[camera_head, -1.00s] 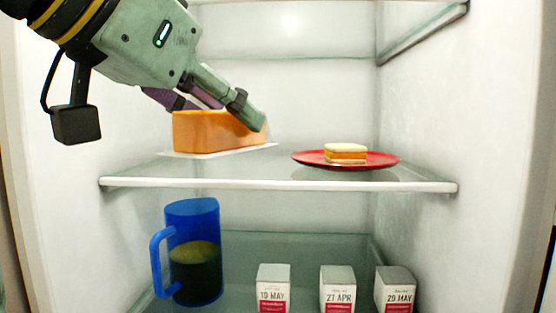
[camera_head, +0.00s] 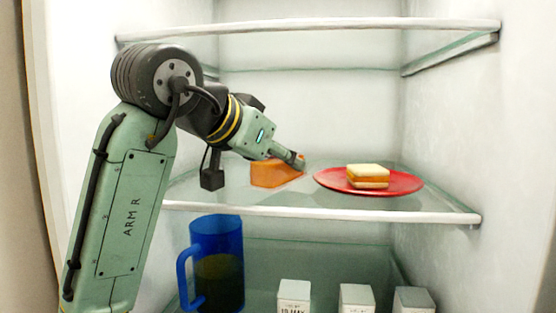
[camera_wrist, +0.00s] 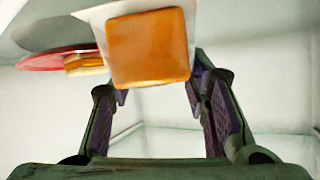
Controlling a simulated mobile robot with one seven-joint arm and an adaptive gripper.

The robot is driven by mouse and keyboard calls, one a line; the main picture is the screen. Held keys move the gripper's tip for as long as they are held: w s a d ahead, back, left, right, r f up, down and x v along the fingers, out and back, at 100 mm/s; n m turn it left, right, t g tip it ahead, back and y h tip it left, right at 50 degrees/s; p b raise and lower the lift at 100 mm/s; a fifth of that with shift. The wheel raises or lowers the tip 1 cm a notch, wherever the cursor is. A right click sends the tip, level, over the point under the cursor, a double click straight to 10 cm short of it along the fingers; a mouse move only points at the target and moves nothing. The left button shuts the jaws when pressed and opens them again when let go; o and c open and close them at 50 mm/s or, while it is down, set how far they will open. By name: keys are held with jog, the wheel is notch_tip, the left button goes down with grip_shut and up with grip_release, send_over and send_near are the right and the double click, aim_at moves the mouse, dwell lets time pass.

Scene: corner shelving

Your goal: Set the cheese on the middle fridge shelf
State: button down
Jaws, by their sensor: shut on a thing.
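The cheese (camera_head: 270,175) is an orange block over the middle fridge shelf (camera_head: 330,214), left of a red plate. My gripper (camera_head: 287,158) reaches in from the left, tilted down, and is shut on the cheese. In the wrist view the cheese (camera_wrist: 148,48) shows as an orange face between the fingers of my gripper (camera_wrist: 157,88), with a white sheet (camera_wrist: 98,22) at its edge. The cheese is at or just above the glass; whether it rests there I cannot tell. The fingers hide part of it in the head view.
The red plate (camera_head: 327,181) with a layered sandwich (camera_head: 368,176) stands close right of the cheese. An upper shelf (camera_head: 310,31) is overhead. Below are a blue jug (camera_head: 215,240) and several dated cartons (camera_head: 357,300). The glass right of the plate is clear.

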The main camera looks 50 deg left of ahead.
jog(key=shift+f, duration=0.7)
jog(key=shift+f, duration=0.2)
jog(key=c, duration=0.9)
grip_release()
jog(key=shift+r, duration=0.15)
jog(key=b+v, duration=0.2)
jog(key=v, duration=1)
jog(key=shift+s, duration=0.1)
